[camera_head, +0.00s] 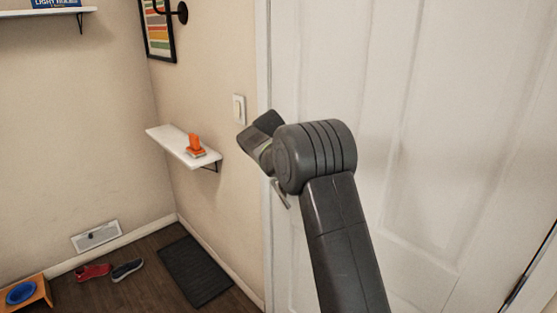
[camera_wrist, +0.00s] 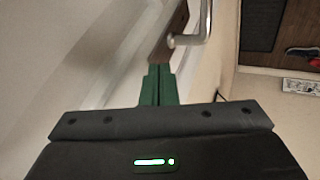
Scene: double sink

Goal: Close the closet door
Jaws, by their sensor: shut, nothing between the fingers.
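The white panelled door (camera_head: 440,130) fills the right half of the head view, behind my arm. Its pale surface also shows at the left of the wrist view (camera_wrist: 60,70). A silver lever handle (camera_wrist: 190,38) stands just beyond my fingertips in the wrist view; a bit of metal, likely this handle, shows below my wrist in the head view (camera_head: 281,195). My gripper (camera_wrist: 158,72) has its green fingers together, with nothing between them. They point towards the handle's base; I cannot tell whether they touch it. In the head view my arm hides the fingers.
A white wall shelf (camera_head: 172,144) with an orange object (camera_head: 195,144) is left of the door, below a light switch (camera_head: 239,109). A dark mat (camera_head: 196,272) and shoes (camera_head: 92,271) lie on the floor. A dark gap (camera_head: 528,269) shows at the door's lower right.

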